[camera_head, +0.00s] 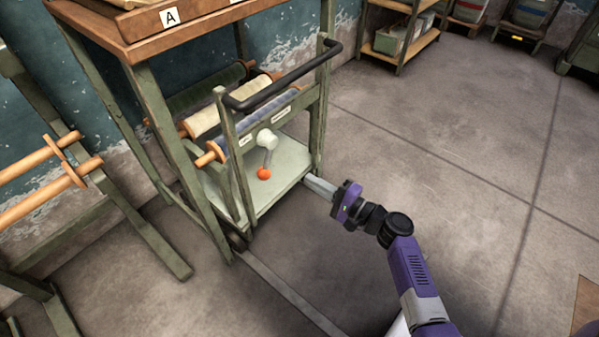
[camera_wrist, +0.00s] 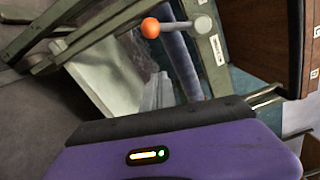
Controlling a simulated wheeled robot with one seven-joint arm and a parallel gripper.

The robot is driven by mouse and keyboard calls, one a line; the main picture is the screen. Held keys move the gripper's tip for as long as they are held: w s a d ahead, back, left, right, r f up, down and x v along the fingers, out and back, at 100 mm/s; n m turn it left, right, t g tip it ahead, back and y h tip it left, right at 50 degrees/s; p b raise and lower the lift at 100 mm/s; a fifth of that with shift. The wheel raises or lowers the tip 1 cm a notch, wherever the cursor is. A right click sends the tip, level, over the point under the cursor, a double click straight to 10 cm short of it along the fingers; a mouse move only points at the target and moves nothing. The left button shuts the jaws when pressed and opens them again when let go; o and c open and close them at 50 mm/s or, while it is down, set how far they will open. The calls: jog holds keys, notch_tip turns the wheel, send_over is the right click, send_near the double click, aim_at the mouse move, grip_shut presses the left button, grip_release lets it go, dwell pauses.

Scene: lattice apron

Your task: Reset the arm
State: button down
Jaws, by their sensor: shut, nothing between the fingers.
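My gripper (camera_head: 334,194) is on the end of my purple and black arm, in the middle of the head view. It is shut and empty. It is at the right of the green cart (camera_head: 262,197) and points toward its near right post; I cannot tell whether they touch.
The cart carries fabric rolls (camera_head: 232,106) and a black handle (camera_head: 290,78), beside a workbench (camera_head: 135,48) marked A. A rack with wooden rollers (camera_head: 40,180) stands at the left. Shelves (camera_head: 401,42) stand at the back.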

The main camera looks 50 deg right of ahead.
jog(key=shift+s+d, duration=0.1)
jog(key=shift+s, duration=1.05)
jog(key=s+f+n+g+h, duration=0.2)
jog(key=s+n+g+h, duration=0.2)
jog(key=s+n+h, duration=0.3)
jog(key=s+a+r+n+t+y, duration=0.1)
jog(key=s+a+r+n+y, duration=0.2)
jog(key=s+a+r+n, duration=0.5)
jog(key=s+a+r+n+y, duration=0.3)
jog(key=s+a+r+n, duration=0.2)
jog(key=s+a+r, duration=0.7)
notch_tip(320, 180, up, 25)
jog(key=a+p, duration=0.2)
jog(key=p, duration=2.7)
jog(key=shift+a+r, duration=0.15)
jog(key=shift+a, duration=0.1)
